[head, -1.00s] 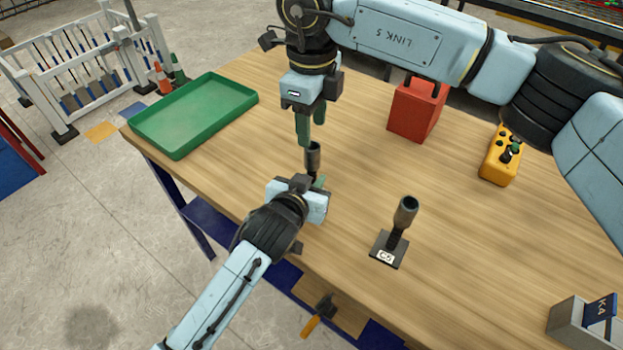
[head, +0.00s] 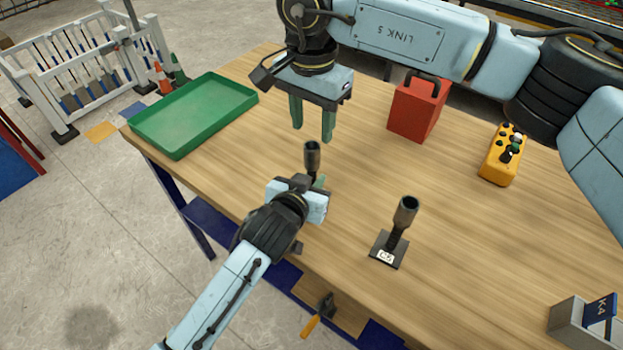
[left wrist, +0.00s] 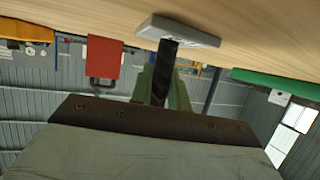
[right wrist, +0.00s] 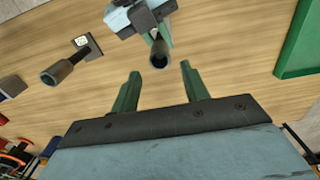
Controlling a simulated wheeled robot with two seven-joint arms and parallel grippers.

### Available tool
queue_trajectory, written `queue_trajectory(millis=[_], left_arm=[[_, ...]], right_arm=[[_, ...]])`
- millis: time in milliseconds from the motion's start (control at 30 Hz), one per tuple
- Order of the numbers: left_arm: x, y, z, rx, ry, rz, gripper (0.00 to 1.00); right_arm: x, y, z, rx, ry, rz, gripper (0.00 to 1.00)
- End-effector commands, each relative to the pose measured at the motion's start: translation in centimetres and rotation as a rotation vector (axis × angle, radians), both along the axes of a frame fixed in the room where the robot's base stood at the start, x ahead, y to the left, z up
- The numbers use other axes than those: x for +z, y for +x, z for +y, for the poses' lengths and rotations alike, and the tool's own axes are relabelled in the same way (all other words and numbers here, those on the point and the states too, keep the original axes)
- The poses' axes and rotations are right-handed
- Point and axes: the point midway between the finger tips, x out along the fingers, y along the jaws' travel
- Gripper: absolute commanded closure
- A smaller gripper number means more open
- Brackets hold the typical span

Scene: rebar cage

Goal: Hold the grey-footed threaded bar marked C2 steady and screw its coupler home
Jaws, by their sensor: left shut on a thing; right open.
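A threaded bar (left wrist: 165,72) stands on a light grey foot (left wrist: 180,30) in the left wrist view; no mark on that foot is readable. Its dark coupler (head: 312,158) sits at the top of the bar and also shows in the right wrist view (right wrist: 159,55). My left gripper (head: 318,184) is shut on the bar below the coupler and hides most of bar and foot in the head view. My right gripper (head: 312,127) is open and empty, above the coupler and apart from it. Its fingers (right wrist: 160,76) point toward the coupler.
A second bar with a coupler (head: 403,213) stands on a dark, labelled foot (head: 388,250) to the right. A green tray (head: 195,115), a red box (head: 418,108), a yellow control box (head: 502,155) and a grey holder (head: 580,320) are on the table (head: 460,240).

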Motion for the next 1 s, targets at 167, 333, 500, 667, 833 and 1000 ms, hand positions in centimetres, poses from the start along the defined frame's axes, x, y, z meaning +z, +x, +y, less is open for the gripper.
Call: queue_trajectory(millis=[167,333,500,667,833,1000], left_arm=[[-0.1,0.0,0.0,0.0,0.002,0.002,1.0],[-0.1,0.0,0.0,0.0,0.002,0.002,1.0],[-0.1,0.0,0.0,0.0,0.002,0.002,1.0],[-0.1,0.0,0.0,0.0,0.002,0.002,1.0],[-0.1,0.0,0.0,0.0,0.002,0.002,1.0],[-0.1,0.0,0.0,0.0,0.002,0.002,1.0]], right_arm=[[0.0,0.0,0.0,-0.001,0.0,0.0,0.55],[-0.5,0.0,0.0,-0.002,0.0,0.001,0.55],[-2.7,-0.1,0.0,-0.003,-0.001,0.004,0.55],[-5.2,-0.1,0.0,-0.003,0.0,0.003,0.55],[-7.2,0.0,0.0,-0.003,0.001,0.002,0.55],[-8.0,0.0,0.0,-0.003,0.0,0.001,0.55]])
